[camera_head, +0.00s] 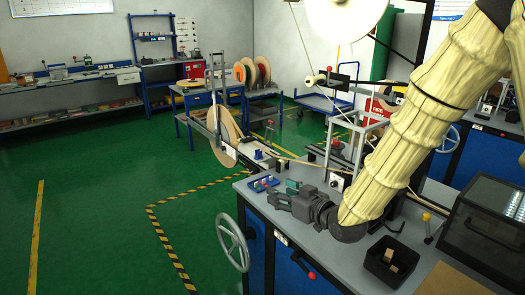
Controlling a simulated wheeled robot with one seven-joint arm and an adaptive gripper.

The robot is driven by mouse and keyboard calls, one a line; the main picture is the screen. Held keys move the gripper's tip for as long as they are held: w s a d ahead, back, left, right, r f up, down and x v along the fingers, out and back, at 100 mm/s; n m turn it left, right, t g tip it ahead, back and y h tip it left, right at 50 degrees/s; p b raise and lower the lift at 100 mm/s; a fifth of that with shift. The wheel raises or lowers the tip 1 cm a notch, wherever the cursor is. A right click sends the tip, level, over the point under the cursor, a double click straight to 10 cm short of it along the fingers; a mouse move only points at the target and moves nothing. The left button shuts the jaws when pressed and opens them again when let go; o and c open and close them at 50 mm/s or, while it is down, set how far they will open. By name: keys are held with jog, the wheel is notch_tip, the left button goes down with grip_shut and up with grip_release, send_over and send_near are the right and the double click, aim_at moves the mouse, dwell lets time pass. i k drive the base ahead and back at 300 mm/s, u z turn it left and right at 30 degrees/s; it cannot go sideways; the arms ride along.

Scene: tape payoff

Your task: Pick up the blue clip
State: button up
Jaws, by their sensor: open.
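A small group of bright blue pieces, which I take to hold the blue clip (263,183), sits on the grey bench top near its left corner. The pieces are too small to tell apart, and pale and reddish bits show among them. My gripper (272,198) is dark grey, open, and low over the bench. Its fingers point left and end just in front of and to the right of the blue pieces. It appears empty. I cannot tell whether it touches anything. A teal part (293,186) shows just behind my gripper.
A black bin (391,262) with tan blocks stands on the bench (345,268) to the right, near a dark clear-lidded box (490,225). A metal frame (345,150) and a tape line stand behind my gripper. A handwheel (233,243) juts from the bench's left side.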

aim_at(258, 154)
jog(key=i, duration=1.15)
jog(key=u, duration=0.05)
